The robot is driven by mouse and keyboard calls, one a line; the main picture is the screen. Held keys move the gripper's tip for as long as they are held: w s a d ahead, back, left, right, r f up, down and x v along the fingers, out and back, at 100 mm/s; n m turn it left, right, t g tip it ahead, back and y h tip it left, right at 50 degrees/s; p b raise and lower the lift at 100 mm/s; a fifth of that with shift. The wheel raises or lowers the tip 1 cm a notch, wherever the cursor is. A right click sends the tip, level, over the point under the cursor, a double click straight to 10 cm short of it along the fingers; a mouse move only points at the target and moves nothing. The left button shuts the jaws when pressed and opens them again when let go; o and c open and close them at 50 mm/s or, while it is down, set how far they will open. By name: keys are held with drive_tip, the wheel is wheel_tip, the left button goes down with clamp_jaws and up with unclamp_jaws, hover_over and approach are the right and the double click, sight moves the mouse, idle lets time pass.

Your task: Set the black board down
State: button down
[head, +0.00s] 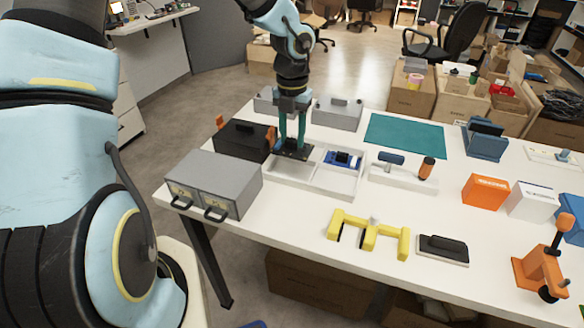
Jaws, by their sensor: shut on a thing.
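The black board (297,152) is a small flat dark piece at the left part of a white divided tray (312,190). My gripper (291,146) points down with its two green fingers shut on the black board. The board appears level, over or in the tray's left rear area; I cannot tell whether it touches the tray floor. A blue board (342,160) lies in the tray's right rear compartment. The front compartments of the tray look empty.
A grey two-drawer box (214,182) stands at the left front, with a black case (240,140) behind it. A teal mat (404,133) lies behind right. A white holder (402,176) with an orange-capped item is right of the tray. Yellow brackets (369,233) lie in front.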

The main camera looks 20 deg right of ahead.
sight(292, 140)
drive_tip(key=shift+f, duration=3.9)
drive_tip(key=shift+c, duration=2.2)
unclamp_jaws()
drive_tip(key=shift+f, duration=0.1)
wheel_tip(292, 140, up, 12)
drive_tip(key=shift+r, duration=0.15)
